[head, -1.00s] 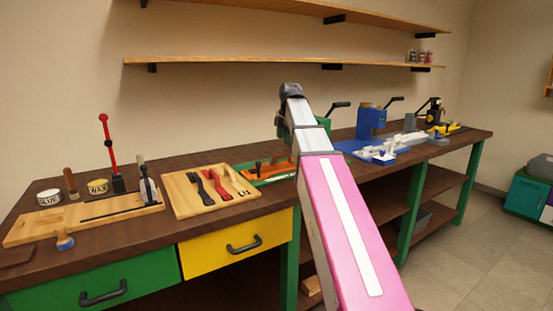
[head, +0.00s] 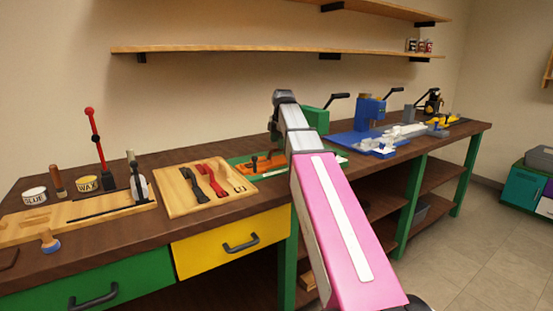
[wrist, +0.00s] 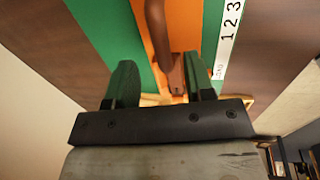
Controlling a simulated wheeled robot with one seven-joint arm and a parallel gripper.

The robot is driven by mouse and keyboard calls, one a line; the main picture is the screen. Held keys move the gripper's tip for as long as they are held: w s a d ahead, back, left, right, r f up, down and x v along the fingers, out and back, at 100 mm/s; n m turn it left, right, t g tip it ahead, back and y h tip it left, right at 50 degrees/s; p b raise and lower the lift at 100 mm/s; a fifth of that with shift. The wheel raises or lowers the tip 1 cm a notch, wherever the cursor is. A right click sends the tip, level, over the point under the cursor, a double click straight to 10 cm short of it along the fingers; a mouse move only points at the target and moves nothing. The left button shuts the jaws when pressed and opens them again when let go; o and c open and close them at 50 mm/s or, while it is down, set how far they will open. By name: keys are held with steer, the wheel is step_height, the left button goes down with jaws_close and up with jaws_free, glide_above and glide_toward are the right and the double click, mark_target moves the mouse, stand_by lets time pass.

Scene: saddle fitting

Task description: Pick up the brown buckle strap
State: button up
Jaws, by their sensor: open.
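A brown strap-like piece (wrist: 170,68), which I take to be the brown buckle strap, lies along an orange strip in the wrist view. Its lower end has a small dark fitting and sits between my fingers. My gripper (wrist: 162,84) is open, one finger on each side of that end. I cannot tell whether either finger touches it. In the head view a brown piece with dark knobs lies on the orange fixture (head: 262,165), which is on the green mat (head: 238,159). My gripper is mostly hidden behind my arm there.
A white ruler (wrist: 226,40) runs right of the orange strip. A blue press (head: 368,112) stands farther right on the bench. Shelves (head: 240,49) hang above.

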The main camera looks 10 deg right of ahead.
mark_target(276, 150)
steer(key=f, duration=0.4)
steer(key=shift+w+a+f, duration=0.2)
steer(key=shift+a+f, duration=0.05)
steer(key=shift+a, duration=0.1)
jaws_close()
steer(key=shift+r, duration=0.1)
